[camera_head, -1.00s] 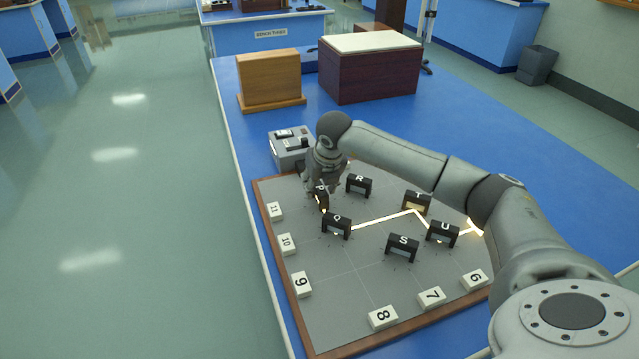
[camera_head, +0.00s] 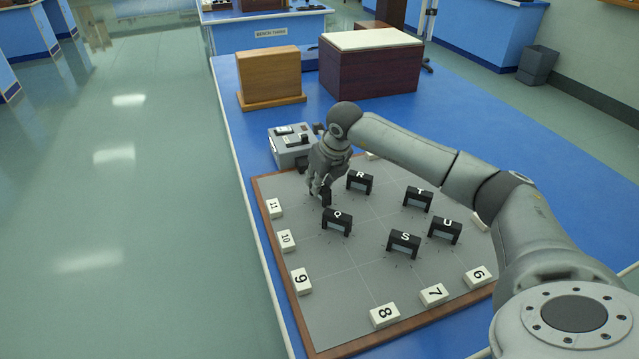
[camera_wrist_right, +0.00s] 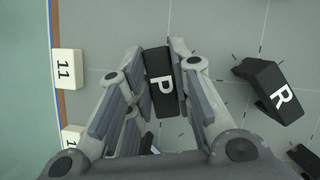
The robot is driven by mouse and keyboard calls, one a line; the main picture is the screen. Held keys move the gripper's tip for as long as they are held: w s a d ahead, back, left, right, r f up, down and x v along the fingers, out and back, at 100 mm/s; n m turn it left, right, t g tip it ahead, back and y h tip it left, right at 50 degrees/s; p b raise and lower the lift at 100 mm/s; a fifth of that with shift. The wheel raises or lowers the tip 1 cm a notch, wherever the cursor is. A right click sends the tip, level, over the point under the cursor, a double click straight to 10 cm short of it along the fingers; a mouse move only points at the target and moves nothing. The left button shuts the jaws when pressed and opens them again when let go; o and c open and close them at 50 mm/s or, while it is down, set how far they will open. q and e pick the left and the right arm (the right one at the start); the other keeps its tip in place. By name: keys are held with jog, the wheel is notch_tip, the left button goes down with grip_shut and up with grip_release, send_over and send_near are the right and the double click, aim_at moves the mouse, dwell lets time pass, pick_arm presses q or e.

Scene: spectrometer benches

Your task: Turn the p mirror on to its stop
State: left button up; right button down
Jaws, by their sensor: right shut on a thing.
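The p mirror (camera_wrist_right: 159,85) is a black block with a white letter P, seen in the right wrist view between the fingers of my right gripper (camera_wrist_right: 160,62). The gripper is shut on it, one finger along each long side. In the head view my right gripper (camera_head: 319,196) is low over the far left part of the grey board (camera_head: 345,285) and hides most of the p mirror. Short tick marks show on the board around the mirror. I cannot tell from these frames whether it rests against a stop. My left gripper is not in view.
The r mirror (camera_head: 359,182) stands close right of my gripper, and the q mirror (camera_head: 337,222) stands just nearer. The t (camera_head: 418,199), u (camera_head: 444,230) and s (camera_head: 404,243) mirrors stand further right. A grey switch box (camera_head: 291,150) is behind the board. White numbered blocks line the board's edges.

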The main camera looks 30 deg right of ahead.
jog(key=n+y, duration=0.1)
jog(key=n, duration=0.1)
jog(key=n+y+b, duration=0.1)
jog(key=n, duration=0.2)
jog(key=shift+a+n, duration=0.1)
jog(key=shift+n, duration=0.2)
dwell(0.4)
jog(key=c, duration=1.3)
grip_release()
jog(key=shift+g, duration=0.3)
jog(key=shift+r, duration=0.15)
jog(key=v, duration=1.2)
